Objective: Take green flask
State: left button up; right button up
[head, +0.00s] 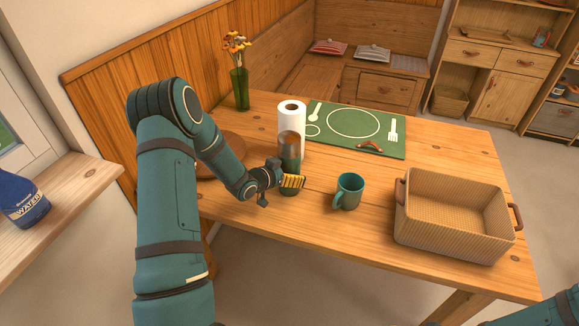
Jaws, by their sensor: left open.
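The green flask (290,158) stands upright on the wooden table (440,150), dark green with a brownish metallic top. It is just in front of the white paper roll. My left gripper (284,184) is open at the lower part of the flask, and a yellow finger pad crosses in front of it. Part of the flask's lower body is hidden by the gripper. I cannot tell whether the fingers touch it. Only a piece of my right arm shows at the bottom right corner; its gripper is out of view.
A paper roll (292,113) stands close behind the flask. A teal mug (348,191) and a wicker basket (450,238) are to the right. A flower vase (239,90) stands at back left.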

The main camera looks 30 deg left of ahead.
pick_arm(q)
jog(key=shift+w+f, duration=0.1)
jog(key=shift+w, duration=0.2)
jog(key=c, duration=1.3)
jog(key=shift+o, duration=0.2)
